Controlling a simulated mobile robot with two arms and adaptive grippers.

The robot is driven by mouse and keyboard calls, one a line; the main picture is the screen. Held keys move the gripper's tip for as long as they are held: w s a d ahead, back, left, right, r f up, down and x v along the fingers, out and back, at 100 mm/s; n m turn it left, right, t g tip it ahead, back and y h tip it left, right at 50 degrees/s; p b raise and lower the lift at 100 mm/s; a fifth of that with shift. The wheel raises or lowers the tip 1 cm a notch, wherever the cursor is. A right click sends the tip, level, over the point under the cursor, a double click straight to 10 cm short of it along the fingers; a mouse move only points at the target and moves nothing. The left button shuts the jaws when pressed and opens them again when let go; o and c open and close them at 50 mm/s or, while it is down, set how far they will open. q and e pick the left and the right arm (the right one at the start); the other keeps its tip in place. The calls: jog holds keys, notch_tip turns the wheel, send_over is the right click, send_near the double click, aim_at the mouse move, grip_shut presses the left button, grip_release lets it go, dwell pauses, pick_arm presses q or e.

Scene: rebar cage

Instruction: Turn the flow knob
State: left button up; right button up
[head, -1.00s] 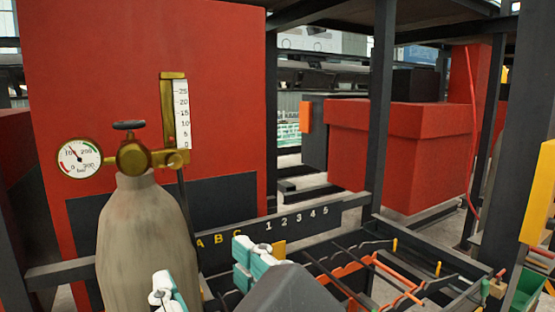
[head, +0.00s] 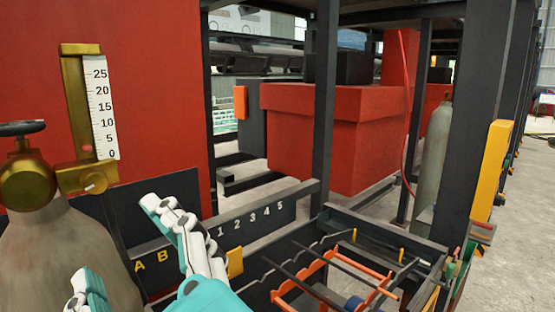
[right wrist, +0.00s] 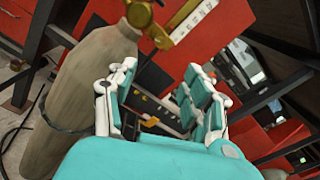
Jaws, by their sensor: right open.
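The flow knob (head: 95,184) is a small pale tip on the brass block under the flow meter. The flow meter's white scale (head: 101,110) reads 0 to 25, with a red ball (head: 87,149) low beside it. They sit on a brass regulator (head: 27,183) on a grey-beige gas cylinder (head: 60,255). My right gripper (head: 115,250) is open and empty, below and to the right of the knob, apart from it. The right wrist view shows its white-and-teal fingers (right wrist: 163,78) spread, with the brass fitting (right wrist: 160,38) beyond them. My left gripper is out of view.
A dark rail with letters and numbers (head: 250,222) runs behind the gripper. A rack with orange bars (head: 300,280) is at lower right. Dark posts (head: 323,110) and red boxes (head: 330,130) stand behind. A red panel (head: 150,90) backs the regulator.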

send_near(96, 183)
jog(key=p+x, duration=0.1)
jog(key=x, duration=0.7)
jog(key=shift+w+a, duration=0.1)
jog(key=shift+a, duration=0.1)
jog(key=shift+w+a, duration=0.25)
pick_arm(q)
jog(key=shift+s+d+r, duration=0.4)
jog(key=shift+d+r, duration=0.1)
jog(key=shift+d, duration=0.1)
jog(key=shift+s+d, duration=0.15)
pick_arm(e)
jog(key=shift+c, duration=0.3)
jog(key=shift+c, duration=1.3)
grip_shut()
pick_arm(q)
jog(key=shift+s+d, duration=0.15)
